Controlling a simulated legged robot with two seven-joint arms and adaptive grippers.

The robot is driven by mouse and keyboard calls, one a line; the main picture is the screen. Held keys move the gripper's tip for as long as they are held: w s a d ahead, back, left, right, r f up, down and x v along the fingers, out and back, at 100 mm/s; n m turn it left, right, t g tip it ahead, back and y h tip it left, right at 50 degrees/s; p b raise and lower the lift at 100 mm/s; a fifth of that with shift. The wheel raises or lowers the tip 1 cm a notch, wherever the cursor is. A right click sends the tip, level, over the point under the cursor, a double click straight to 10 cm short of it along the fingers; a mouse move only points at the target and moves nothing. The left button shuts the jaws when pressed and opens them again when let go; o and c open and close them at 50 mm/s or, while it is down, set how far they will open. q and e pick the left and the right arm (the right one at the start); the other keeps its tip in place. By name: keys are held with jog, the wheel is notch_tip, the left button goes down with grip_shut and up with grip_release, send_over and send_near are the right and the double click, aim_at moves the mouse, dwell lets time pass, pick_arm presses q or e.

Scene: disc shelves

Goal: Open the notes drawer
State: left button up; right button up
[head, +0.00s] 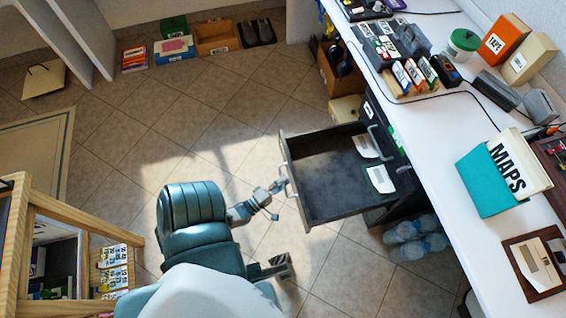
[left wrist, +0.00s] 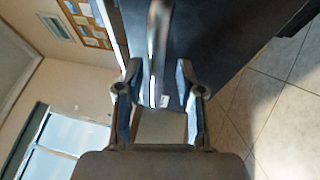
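A dark drawer (head: 325,165) stands pulled far out of the cabinet under the white desk. Two white cards, one with a green edge (head: 380,180), show at its inner end. No label reading notes is legible. The drawer's front panel and handle (head: 284,182) face left. My left gripper (head: 276,188) is at the handle. In the left wrist view my left gripper's fingers (left wrist: 158,85) are apart, one on each side of the handle bar (left wrist: 158,40), with gaps visible between. Whether either finger touches the bar is unclear.
The white desk (head: 425,120) carries a MAPS holder (head: 490,180), binders and boxes. Water bottles (head: 415,240) lie on the floor below the drawer. A wooden shelf (head: 25,240) stands at lower left.

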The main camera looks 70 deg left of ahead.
pick_arm(q)
jog(key=shift+s+d, duration=0.1)
jog(key=v, duration=1.1)
jog(key=shift+s, duration=0.35)
jog(key=shift+f, duration=0.1)
